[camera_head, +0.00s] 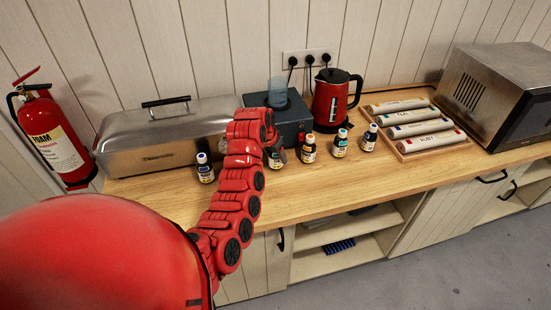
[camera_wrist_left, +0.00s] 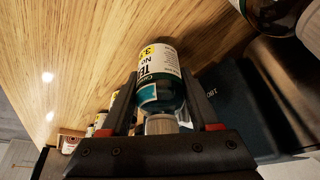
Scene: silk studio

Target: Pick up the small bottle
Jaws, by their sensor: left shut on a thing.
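My right gripper is not in view.
Similar bottles stand close by: one (camera_head: 205,168) on the left, and three on the right (camera_head: 309,149), (camera_head: 340,144), (camera_head: 370,137). Behind are a steel box (camera_head: 165,135), a blue-grey device (camera_head: 290,122) and a red kettle (camera_head: 331,100). A tray of rolls (camera_head: 405,150) lies farther right.

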